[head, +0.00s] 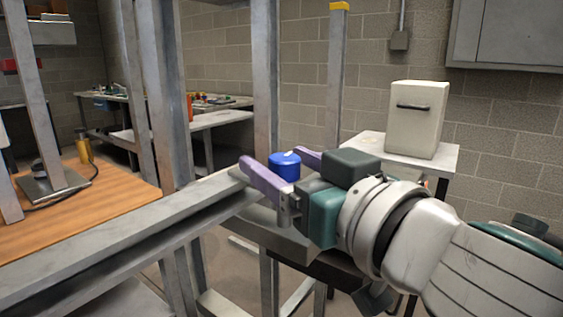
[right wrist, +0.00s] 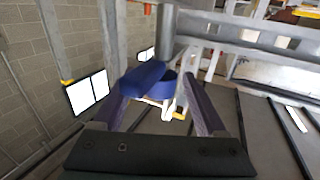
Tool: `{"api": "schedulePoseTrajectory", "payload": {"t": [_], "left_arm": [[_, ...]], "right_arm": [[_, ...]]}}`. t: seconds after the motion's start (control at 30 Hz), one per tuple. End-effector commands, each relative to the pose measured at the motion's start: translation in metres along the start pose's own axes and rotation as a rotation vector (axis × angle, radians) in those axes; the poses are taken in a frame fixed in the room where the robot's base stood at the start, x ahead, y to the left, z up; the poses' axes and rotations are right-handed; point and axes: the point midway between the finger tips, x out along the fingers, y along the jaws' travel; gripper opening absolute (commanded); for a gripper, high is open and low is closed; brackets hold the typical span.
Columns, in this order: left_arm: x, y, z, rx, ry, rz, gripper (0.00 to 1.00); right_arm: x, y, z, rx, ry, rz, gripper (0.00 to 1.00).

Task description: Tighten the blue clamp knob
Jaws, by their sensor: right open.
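The blue clamp knob (head: 285,166) is a round blue cap with a small white mark on top, on the grey metal frame in the middle of the head view. My right gripper (head: 283,163) is open, with its two purple fingers on either side of the knob. In the right wrist view the knob (right wrist: 148,80) shows between the open fingers of the right gripper (right wrist: 160,95), nearer the left finger. Whether a finger touches it I cannot tell. My left gripper is not in view.
A grey metal beam (head: 110,240) runs from the lower left to the knob, with upright posts (head: 265,80) behind it. A wooden table (head: 110,205) stands at the left. A white box (head: 416,118) sits on a stand behind my right arm.

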Motion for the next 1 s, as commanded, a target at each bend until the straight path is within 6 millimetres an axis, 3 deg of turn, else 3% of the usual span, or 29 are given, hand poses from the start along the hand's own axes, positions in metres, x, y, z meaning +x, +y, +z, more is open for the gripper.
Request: {"api": "schedulePoseTrajectory", "payload": {"t": [0.23, 0.9, 1.0], "left_arm": [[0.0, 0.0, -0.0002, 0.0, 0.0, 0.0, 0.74], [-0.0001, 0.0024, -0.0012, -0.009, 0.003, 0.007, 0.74], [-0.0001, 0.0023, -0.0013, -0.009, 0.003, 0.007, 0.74]], "right_arm": [[0.0008, -0.0001, -0.0001, 0.0, 0.0, 0.0, 0.74], [0.0005, 0.0001, -0.0002, -0.001, 0.0, 0.0, 0.0], [0.0005, 0.0001, -0.0002, -0.001, 0.0, 0.0, 0.0]]}}
